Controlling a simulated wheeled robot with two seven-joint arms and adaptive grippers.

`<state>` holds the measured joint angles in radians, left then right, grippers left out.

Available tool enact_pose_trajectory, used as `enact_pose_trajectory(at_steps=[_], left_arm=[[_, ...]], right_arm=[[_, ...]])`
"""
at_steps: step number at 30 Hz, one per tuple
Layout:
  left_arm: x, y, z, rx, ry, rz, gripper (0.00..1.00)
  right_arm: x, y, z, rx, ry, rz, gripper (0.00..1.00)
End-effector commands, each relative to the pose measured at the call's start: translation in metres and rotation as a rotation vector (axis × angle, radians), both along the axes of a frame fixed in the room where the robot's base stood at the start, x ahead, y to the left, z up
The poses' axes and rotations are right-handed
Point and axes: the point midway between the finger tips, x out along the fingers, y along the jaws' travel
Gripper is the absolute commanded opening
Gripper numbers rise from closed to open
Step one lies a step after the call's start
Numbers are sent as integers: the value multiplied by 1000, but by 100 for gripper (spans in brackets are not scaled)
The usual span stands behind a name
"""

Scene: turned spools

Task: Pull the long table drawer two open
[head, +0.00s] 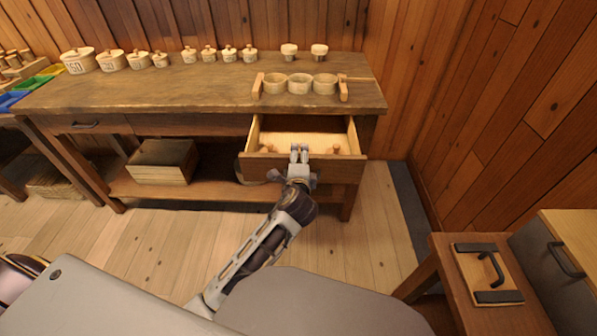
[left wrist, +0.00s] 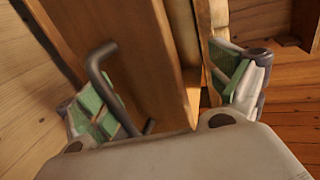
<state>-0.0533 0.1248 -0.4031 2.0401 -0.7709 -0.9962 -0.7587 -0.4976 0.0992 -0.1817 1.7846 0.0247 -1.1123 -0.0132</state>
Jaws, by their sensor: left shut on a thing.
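The right-hand long drawer (head: 338,171) of the wooden workbench stands pulled out, and its pale inside shows. A few small turned wooden pieces (head: 336,149) are in it. My left gripper (head: 299,153) is at the middle of the drawer front, with its fingers at the top edge. In the left wrist view, the green-padded fingers stand on either side of the drawer's front board (left wrist: 150,50), one near the dark bar handle (left wrist: 104,75). The gripper is shut on the drawer; the exact contact is partly hidden. My right gripper is not in view.
The bench top (head: 190,88) carries lidded pots, small jars and a wooden rack with three cups (head: 300,84). A left drawer (head: 85,126) is shut. A box (head: 162,161) sits on the lower shelf. A side table (head: 495,315) stands at lower right. Floor before the bench is clear.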

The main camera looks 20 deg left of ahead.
Motion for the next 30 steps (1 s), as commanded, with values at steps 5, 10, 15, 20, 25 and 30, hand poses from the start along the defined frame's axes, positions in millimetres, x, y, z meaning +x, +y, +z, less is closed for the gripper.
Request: enact_pose_trajectory(at_steps=[5, 10, 15, 20, 25, 30], left_arm=[[-2, 0, 20, 7, -35, 0, 72], [-9, -2, 22, 6, -36, -1, 71], [-16, -4, 23, 7, -35, -1, 74], [-22, -6, 25, 7, -35, -1, 76], [-29, -8, 26, 6, -36, -1, 78], [-35, -10, 28, 7, -35, -1, 72]], right_arm=[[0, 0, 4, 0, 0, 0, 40], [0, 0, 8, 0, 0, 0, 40], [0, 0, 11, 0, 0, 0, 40], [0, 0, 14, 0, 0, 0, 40], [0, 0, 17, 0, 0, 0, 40], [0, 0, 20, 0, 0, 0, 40]])
